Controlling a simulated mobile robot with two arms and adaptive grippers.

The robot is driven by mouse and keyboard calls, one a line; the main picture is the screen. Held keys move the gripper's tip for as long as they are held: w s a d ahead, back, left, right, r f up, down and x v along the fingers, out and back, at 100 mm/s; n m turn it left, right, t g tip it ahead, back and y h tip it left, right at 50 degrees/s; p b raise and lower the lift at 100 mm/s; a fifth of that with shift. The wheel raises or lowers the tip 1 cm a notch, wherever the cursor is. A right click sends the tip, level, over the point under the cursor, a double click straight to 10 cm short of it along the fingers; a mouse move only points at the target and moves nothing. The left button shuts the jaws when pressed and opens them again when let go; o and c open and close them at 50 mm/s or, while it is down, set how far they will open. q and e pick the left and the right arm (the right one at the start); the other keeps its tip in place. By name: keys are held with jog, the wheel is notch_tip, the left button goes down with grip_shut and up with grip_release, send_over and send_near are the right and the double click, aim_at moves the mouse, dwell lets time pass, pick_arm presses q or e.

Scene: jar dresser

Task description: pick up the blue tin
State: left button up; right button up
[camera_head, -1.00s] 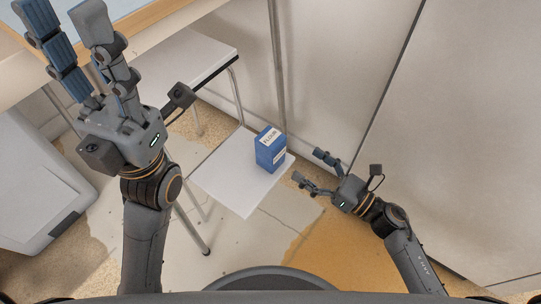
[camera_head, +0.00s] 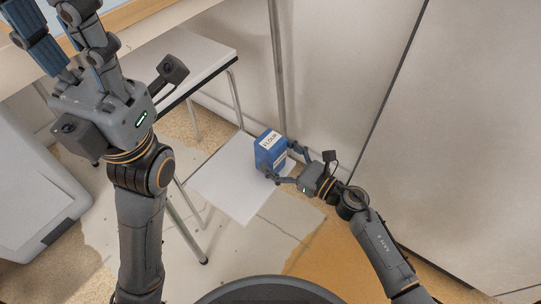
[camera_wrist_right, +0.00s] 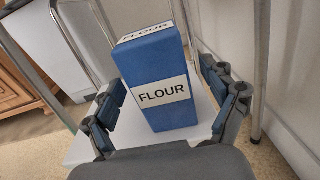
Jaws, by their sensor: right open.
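The blue tin (camera_head: 268,153) is a boxy tin with white FLOUR labels. It stands upright on a low white surface (camera_head: 226,190). In the right wrist view the tin (camera_wrist_right: 157,72) stands between the spread fingers, with a gap on each side. My right gripper (camera_head: 283,163) is open at the tin's right side, its fingers reaching around it. It also shows in the right wrist view (camera_wrist_right: 170,112). My left gripper (camera_head: 58,45) is raised at the upper left, away from the tin, and its fingers look spread apart.
A taller white table (camera_head: 190,65) stands behind the low surface. A pale wall and large panel (camera_head: 460,130) close off the right side, with a metal post (camera_head: 277,70) behind the tin. A grey-white bin-like object (camera_head: 35,190) is at the left.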

jog(key=shift+x, duration=1.25)
jog(key=c, duration=1.4)
jog(key=shift+c, duration=1)
jog(key=shift+r, duration=0.1)
